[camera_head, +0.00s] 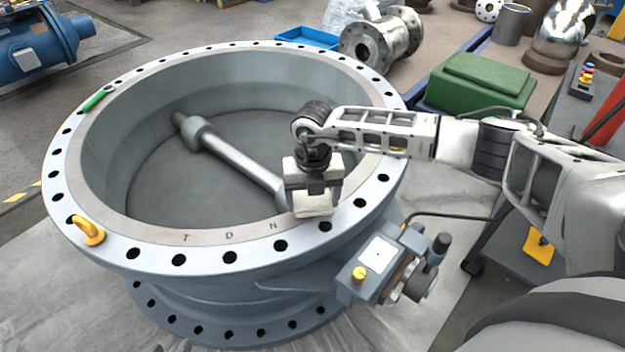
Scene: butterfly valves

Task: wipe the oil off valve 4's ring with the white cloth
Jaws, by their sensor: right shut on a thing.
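A large grey-blue butterfly valve lies flat with its flanged ring (280,262) facing up, bolt holes all around. Its front inner band bears letters including T, D and N; no number 4 is readable. My right gripper (313,190) reaches in from the right and points down over the ring's front-right part. It is shut on a pale, whitish thing, probably the white cloth (313,206), at or just above the ring; contact is unclear. The gripper hides the ring beneath it. I cannot make out a distinct oil patch. My left gripper is not clearly visible.
An actuator box (378,258) juts from the valve's front right. A green case (480,82) and a blue tray (307,37) are behind.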

